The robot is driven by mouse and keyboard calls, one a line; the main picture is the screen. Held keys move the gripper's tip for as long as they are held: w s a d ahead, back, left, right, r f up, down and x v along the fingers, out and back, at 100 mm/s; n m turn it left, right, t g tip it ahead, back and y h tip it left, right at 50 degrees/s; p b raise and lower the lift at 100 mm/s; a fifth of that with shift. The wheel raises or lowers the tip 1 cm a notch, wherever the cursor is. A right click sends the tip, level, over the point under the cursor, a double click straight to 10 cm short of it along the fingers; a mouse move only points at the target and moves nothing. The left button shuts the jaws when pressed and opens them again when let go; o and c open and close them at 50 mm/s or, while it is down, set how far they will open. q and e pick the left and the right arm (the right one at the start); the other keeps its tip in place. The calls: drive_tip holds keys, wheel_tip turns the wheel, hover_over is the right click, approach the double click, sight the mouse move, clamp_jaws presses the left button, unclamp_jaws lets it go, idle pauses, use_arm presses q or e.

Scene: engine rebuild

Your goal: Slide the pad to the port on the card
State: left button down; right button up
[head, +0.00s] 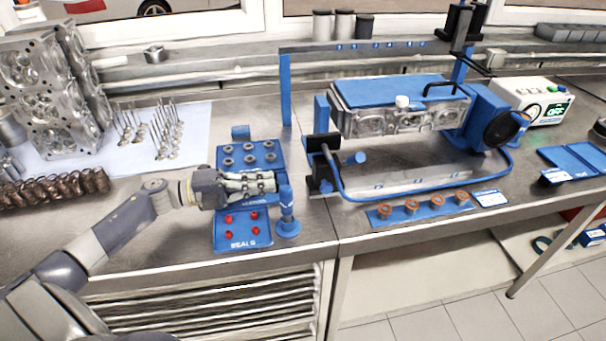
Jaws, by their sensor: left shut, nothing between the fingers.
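A blue test frame (286,90) stands on the bench and holds a metal cylinder head (400,120) under a blue plate. A black block (322,175) with a blue knob (355,158) sits at the frame's near left; a similar black block (460,28) stands at the far right. I cannot tell which part is the pad. A small blue and white card (490,198) lies at the front right; its print is too small to read. My left gripper (272,182) is shut and empty over the blue trays, left of the frame. My right gripper is out of view.
A tray marked SEALS (243,240) holds red parts; a blue upright tool (287,215) stands beside it. Copper-coloured rings (411,207) sit on a blue strip in front. A blue hose (420,197) loops around the frame. A tester (535,100) stands at right.

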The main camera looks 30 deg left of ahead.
sight(316, 175)
use_arm(q)
drive_tip(key=p+x, duration=0.2)
drive_tip(key=x, duration=0.6)
drive_tip(key=shift+w+d+p, duration=0.25)
drive_tip(key=shift+p, duration=0.05)
drive_tip(key=shift+w+d, duration=0.2)
drive_tip(key=shift+w, duration=0.05)
drive_tip(key=shift+f, duration=0.1)
drive_tip(key=shift+w+d, duration=0.3)
drive_tip(key=shift+d, duration=0.15)
drive_tip(key=b+x, duration=0.2)
drive_tip(key=x, duration=1.2)
drive_tip(key=shift+w+d, duration=0.15)
drive_tip(key=shift+b+x, duration=0.3)
drive_tip(key=shift+x, duration=0.5)
